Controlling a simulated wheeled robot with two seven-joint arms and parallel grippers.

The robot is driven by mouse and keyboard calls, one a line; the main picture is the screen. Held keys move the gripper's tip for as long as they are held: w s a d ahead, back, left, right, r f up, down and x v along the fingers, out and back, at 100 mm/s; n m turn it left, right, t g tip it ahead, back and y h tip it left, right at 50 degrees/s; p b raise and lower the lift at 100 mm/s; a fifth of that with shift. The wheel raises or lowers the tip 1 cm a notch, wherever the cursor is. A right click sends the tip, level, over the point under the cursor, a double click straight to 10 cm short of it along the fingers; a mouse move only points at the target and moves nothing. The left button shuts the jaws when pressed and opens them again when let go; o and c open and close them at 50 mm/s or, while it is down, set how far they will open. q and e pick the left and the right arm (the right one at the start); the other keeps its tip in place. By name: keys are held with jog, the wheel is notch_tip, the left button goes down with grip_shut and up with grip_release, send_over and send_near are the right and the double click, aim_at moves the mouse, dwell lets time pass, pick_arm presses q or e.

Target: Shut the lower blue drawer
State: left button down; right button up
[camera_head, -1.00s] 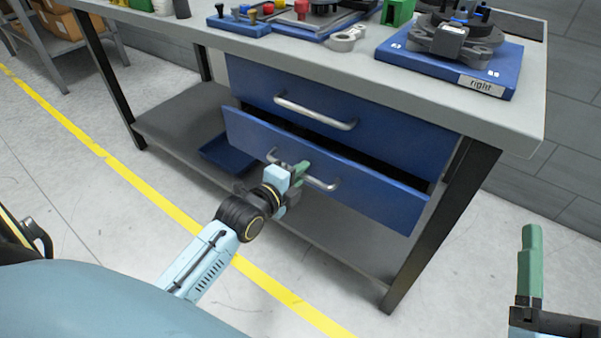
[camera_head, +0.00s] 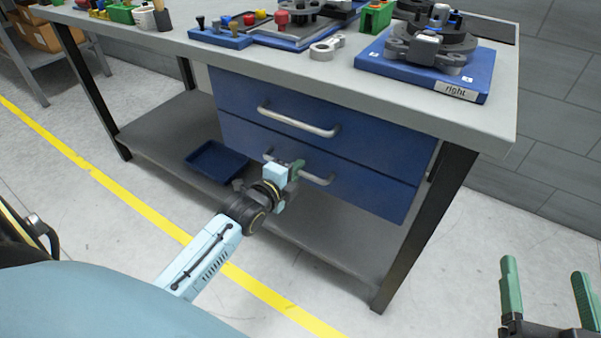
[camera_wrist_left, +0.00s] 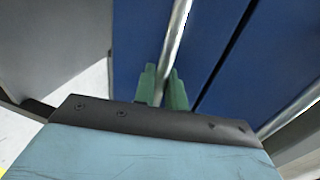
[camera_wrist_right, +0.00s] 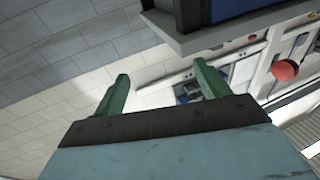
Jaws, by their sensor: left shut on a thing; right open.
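The lower blue drawer (camera_head: 365,190) is under the workbench top, its front about level with the upper blue drawer (camera_head: 365,135). My left gripper (camera_head: 296,168) is shut on the lower drawer's metal handle (camera_head: 318,180). In the left wrist view the green fingers (camera_wrist_left: 162,88) stand on either side of the handle bar (camera_wrist_left: 176,45), and a thin dark gap shows between the two drawer fronts. My right gripper (camera_head: 546,290) is open and empty at the right, away from the bench; its spread fingers also show in the right wrist view (camera_wrist_right: 160,90).
The workbench top (camera_head: 350,75) holds a blue fixture marked "right" (camera_head: 440,75), a grey ring part (camera_head: 326,47) and small coloured parts. A blue tray (camera_head: 215,162) lies on the lower shelf. A dark bench leg (camera_head: 425,230) stands right of the drawers.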

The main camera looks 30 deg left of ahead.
pick_arm(q)
jog(key=shift+w+r, duration=0.15)
pick_arm(e)
jog(key=shift+f, duration=0.1)
pick_arm(q)
jog(key=c, duration=1.8)
grip_release()
jog(key=shift+p+v, duration=2.65)
jog(key=shift+v, duration=4)
pick_arm(e)
jog(key=s+d+f+g+h, duration=0.2)
jog(key=s+d+f+g, duration=0.1)
jog(key=s+f+g, duration=0.3)
jog(key=s+d+f+m+g+h, duration=0.1)
jog(key=s+d+f+g+h, duration=0.1)
jog(key=s+d+f+g, duration=0.2)
jog(key=shift+s+f+g+h, duration=0.4)
jog(key=shift+s+f+g, duration=1.05)
jog(key=shift+f+g, duration=1.15)
jog(key=shift+d+f+t, duration=0.1)
jog(key=shift+f+t, duration=0.2)
jog(key=shift+t, duration=0.1)
